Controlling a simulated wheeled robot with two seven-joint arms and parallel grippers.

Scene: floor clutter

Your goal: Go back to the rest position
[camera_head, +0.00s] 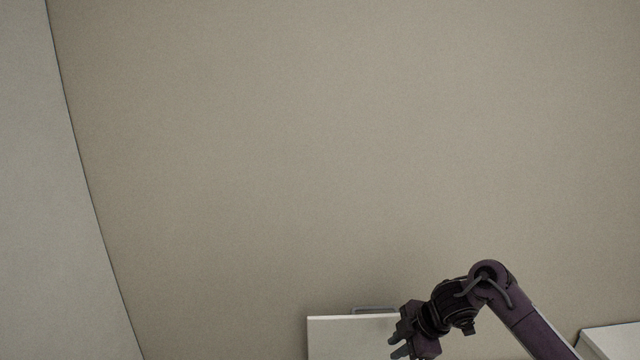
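My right gripper (400,345) shows at the bottom of the head view, right of the middle. Its dark purple arm comes in from the lower right and bends over at the wrist. The fingers point to the lower left, in front of the right part of a white panel. The fingertips look apart, with nothing seen between them. My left gripper and arm are outside the view.
The white panel (345,338) with a grey handle (374,310) stands at the bottom edge. Another pale flat-topped piece (612,340) is at the lower right corner. A plain beige surface (330,150) fills most of the view, with a paler one (45,200) at left.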

